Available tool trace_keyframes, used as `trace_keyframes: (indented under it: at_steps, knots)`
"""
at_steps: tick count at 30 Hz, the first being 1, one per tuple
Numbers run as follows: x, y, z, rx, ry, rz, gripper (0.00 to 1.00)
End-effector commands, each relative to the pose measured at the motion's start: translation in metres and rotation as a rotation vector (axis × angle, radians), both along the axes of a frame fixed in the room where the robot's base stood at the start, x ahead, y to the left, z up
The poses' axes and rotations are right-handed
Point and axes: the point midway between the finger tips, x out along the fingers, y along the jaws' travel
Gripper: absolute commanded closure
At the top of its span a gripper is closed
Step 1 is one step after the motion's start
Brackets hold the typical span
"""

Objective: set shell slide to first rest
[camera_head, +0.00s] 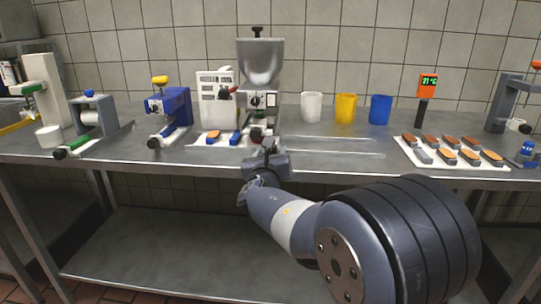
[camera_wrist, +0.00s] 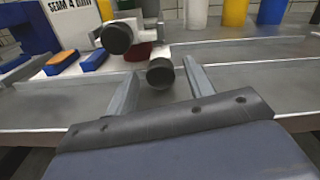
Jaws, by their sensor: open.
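The steel hopper machine (camera_head: 261,65) stands near the middle of the bench in the head view. Low at its front, a dark round knob (camera_wrist: 160,73) faces me in the wrist view. A second dark knob (camera_wrist: 117,38) sits higher and to the left on a pale fitting. I cannot tell for certain which knob belongs to the shell slide. My gripper (camera_head: 267,152) is in front of the machine at the bench's front edge. In the wrist view its fingers (camera_wrist: 160,88) are open, with the lower knob showing between them. I see no contact. The slide's body is mostly hidden.
A board with blue and orange pieces (camera_head: 213,137) lies left of the machine. White (camera_head: 312,106), yellow (camera_head: 346,108) and blue (camera_head: 380,109) cups stand behind right. A white tray (camera_head: 420,158) holds several shells. Bare bench with rails (camera_head: 330,146) lies between.

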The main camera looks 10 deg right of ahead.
Motion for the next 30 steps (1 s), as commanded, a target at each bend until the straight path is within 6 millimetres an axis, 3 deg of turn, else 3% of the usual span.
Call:
trace_keyframes:
  at_steps: [10,27,30]
  knots:
    - [0.0031,-0.0012,-0.0001,0.000,0.000,0.000,0.51]
    - [0.0028,-0.0010,-0.0001,0.000,0.000,0.000,0.98]
    - [0.0028,-0.0010,-0.0001,0.000,0.000,0.000,1.00]
